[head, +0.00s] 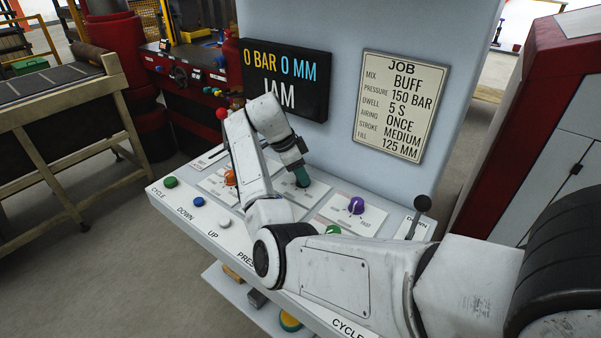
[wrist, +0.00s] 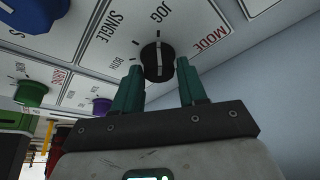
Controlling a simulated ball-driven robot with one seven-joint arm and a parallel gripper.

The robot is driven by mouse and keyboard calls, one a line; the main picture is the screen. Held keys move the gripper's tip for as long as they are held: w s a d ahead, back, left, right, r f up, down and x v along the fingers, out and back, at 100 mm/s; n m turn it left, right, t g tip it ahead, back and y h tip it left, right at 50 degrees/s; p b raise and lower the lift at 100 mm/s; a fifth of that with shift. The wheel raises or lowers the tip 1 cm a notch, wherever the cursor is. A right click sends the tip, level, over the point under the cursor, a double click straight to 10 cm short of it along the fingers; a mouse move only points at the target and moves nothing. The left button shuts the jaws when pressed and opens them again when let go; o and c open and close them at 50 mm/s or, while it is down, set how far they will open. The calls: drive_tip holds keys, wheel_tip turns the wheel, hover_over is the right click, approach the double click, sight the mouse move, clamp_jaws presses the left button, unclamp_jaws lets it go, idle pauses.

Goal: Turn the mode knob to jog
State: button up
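The mode knob (wrist: 157,62) is black with a white pointer line, on a white panel in the wrist view. JOG (wrist: 160,13), SINGLE and a third, partly readable label stand around it, with MODE in red to the right. The pointer line runs up the picture, roughly towards JOG. My gripper (wrist: 159,66) is open, its green fingertips on either side of the knob with small gaps showing. Whether they touch it elsewhere I cannot tell. In the head view my gripper (head: 301,178) is over the console, and the mode knob cannot be made out there.
A purple knob (head: 356,205) and an orange knob (head: 230,177) are on the same console (head: 215,215). A lever with a black ball (head: 422,203) stands at the right. The display (head: 287,80) reads 0 BAR, 0 MM, JAM. A job card (head: 403,105) hangs on the wall behind.

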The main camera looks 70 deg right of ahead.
drive_tip(key=o, duration=0.3)
drive_tip(key=shift+o, duration=0.2)
drive_tip(key=v, duration=1)
drive_tip(key=shift+w+r+b, duration=0.2)
drive_tip(key=shift+r+b, duration=0.1)
drive_tip(key=shift+b, duration=0.1)
drive_tip(key=shift+a, duration=0.1)
